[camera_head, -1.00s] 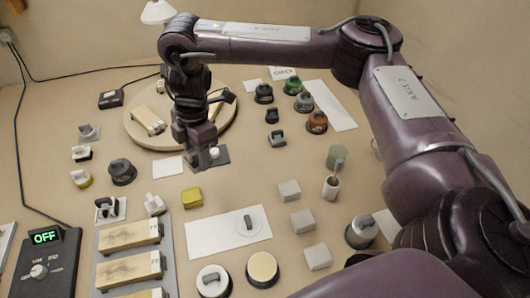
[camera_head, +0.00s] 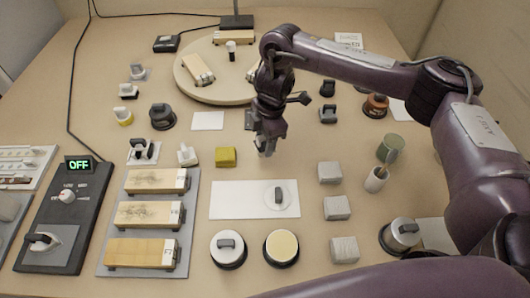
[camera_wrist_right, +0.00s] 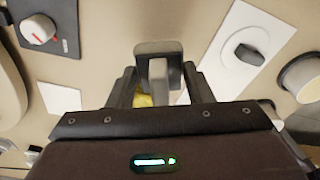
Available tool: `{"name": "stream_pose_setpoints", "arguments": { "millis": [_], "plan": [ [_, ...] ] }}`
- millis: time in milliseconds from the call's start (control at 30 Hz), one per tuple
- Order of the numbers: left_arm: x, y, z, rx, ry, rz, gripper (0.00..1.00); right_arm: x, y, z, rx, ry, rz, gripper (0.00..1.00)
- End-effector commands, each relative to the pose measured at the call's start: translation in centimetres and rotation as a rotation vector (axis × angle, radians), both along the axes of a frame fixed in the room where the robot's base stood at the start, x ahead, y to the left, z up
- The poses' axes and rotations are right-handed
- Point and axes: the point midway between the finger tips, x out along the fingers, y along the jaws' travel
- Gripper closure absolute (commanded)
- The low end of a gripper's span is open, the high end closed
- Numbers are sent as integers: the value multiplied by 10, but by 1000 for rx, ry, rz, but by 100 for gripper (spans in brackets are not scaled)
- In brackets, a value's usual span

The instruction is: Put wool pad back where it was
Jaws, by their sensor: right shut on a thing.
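My right gripper (camera_head: 268,138) is shut on a small pale grey pad with a grip, which I take for the wool pad (camera_head: 264,150). It hangs above the bench, behind the white sheet and right of the yellow block. In the right wrist view the wool pad (camera_wrist_right: 158,48) is between the two fingers (camera_wrist_right: 158,88), its far end showing beyond them. My left gripper is not in view.
A yellow block (camera_head: 225,157) stands left of the gripper. A white sheet (camera_head: 235,200) bears a round disc with a grey grip (camera_head: 278,195). Several grey blocks (camera_head: 337,208) stand to the right. A round board (camera_head: 225,92) is behind. Bare bench lies around the gripper.

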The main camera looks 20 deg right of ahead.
Motion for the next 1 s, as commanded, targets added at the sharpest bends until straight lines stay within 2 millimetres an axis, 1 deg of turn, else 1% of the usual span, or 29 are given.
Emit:
{"name": "stream_pose_setpoints", "arguments": {
  "millis": [33,167,400,667,800,833,967,1000],
  "plan": [
    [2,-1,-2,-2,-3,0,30,0,0,-6,0,0,0,75],
    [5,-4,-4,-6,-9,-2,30,0,0,-13,1,1,0,75],
    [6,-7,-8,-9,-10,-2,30,0,0,-44,0,2,0,75],
    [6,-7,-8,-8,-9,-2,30,0,0,-45,-1,0,1,75],
    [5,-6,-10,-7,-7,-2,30,0,0,-49,-1,0,0,75],
    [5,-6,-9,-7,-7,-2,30,0,0,-48,-1,-1,1,50],
    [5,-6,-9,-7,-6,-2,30,0,0,-48,-1,0,1,33],
    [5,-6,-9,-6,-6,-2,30,0,0,-48,-1,0,1,32]
  ]
}}
